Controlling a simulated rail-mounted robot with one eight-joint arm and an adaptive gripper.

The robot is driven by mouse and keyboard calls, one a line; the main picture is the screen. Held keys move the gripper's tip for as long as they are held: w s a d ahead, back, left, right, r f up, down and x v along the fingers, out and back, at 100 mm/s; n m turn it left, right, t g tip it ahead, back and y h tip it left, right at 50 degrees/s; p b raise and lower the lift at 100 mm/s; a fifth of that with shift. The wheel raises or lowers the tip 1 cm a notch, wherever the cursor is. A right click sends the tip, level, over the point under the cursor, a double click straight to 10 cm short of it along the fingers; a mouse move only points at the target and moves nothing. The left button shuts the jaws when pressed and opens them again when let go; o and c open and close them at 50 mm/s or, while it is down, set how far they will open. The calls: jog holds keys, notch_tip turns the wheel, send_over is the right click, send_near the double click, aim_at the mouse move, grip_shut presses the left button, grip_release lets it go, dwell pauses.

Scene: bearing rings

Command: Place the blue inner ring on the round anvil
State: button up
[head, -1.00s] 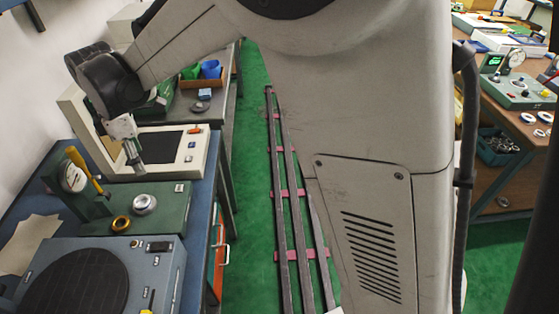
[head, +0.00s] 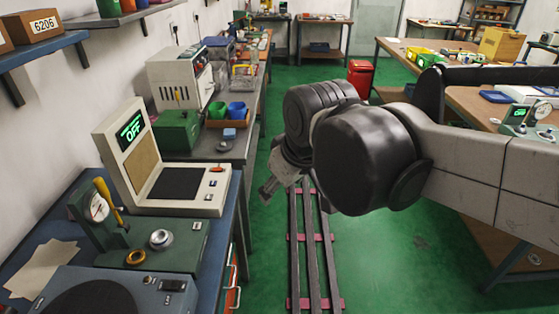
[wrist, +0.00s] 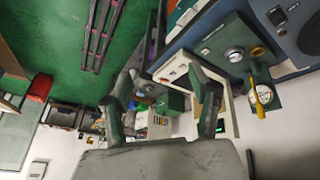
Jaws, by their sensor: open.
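I cannot pick out a blue inner ring in either view. A round silver piece (head: 160,238), perhaps the round anvil, sits on the green gauge stand (head: 185,257) on the left bench; a brass ring (head: 135,257) lies beside it. In the wrist view the silver piece (wrist: 234,55) and brass ring (wrist: 257,51) show at upper right. My gripper (head: 270,188) hangs over the floor rails, right of the bench and apart from it. In the wrist view my gripper (wrist: 165,85) has its fingers spread with nothing held between them.
Farther back are a bin with blue cups (head: 237,110) and a green box (head: 177,131). A right-hand table (head: 480,98) carries another gauge device (head: 520,118).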

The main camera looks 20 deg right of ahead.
jog(key=s+d+f+m+t, duration=0.1)
jog(key=s+d+f+m, duration=0.1)
jog(key=s+d+m, duration=0.3)
jog(key=shift+s+d+f+t+h, duration=0.2)
jog(key=shift+s+f+t+h, duration=0.2)
jog(key=shift+s, duration=0.5)
